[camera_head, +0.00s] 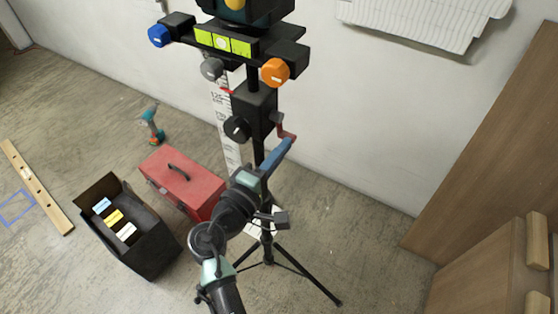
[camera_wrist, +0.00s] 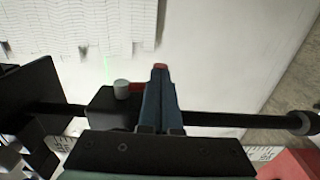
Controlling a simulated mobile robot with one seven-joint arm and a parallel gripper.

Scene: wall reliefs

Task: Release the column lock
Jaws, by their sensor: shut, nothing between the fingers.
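A black tripod column (camera_head: 253,80) stands near the wall with a black housing (camera_head: 254,108) on it. A black round knob (camera_head: 237,129) is on the housing's left side. A red crank (camera_head: 279,127) is on its right. A small red lever (camera_head: 226,91) sits higher, left of the column. I cannot tell which part is the column lock. My gripper (camera_head: 290,142) is shut and empty, its blue fingers close to the crank; contact is unclear. In the wrist view the fingers (camera_wrist: 160,75) partly hide red parts near a grey knob (camera_wrist: 122,87) by the housing (camera_wrist: 104,108).
The laser head has a blue knob (camera_head: 159,36), an orange knob (camera_head: 275,72) and a grey knob (camera_head: 212,69). A red toolbox (camera_head: 205,190), black box (camera_head: 155,248) and drill (camera_head: 152,126) are on the floor left. Wooden boards (camera_head: 495,150) lean right.

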